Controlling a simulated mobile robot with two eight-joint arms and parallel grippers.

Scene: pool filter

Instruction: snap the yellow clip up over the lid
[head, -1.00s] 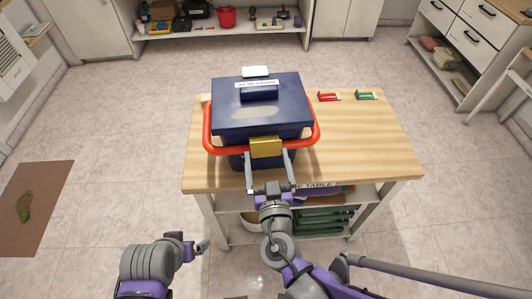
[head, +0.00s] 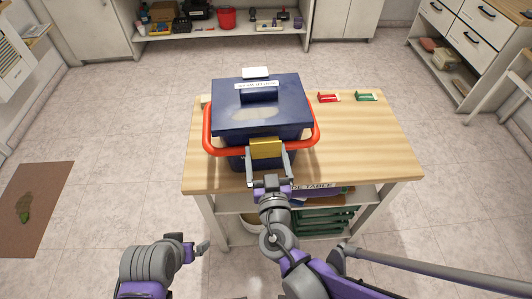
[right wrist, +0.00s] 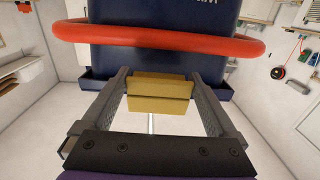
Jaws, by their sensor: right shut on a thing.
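A dark blue filter box stands on the wooden table, with its blue lid (head: 290,118) lying on top. The yellow clip (head: 265,148) is on the box's front, below the lid's front edge. In the right wrist view the clip (right wrist: 160,88) shows as two yellow plates with a seam between them. My right gripper (head: 266,152) has one finger on each side of the clip and is shut on it; its fingers flank the clip in the right wrist view too (right wrist: 160,92). My left gripper (head: 201,247) is low, left of the table; its jaw opening is unclear.
A red handle (head: 314,138) loops around the box at clip height. A red packet (head: 329,97) and a green packet (head: 367,95) lie at the table's back edge. The table's right side (head: 365,145) is bare. A shelf below holds several things.

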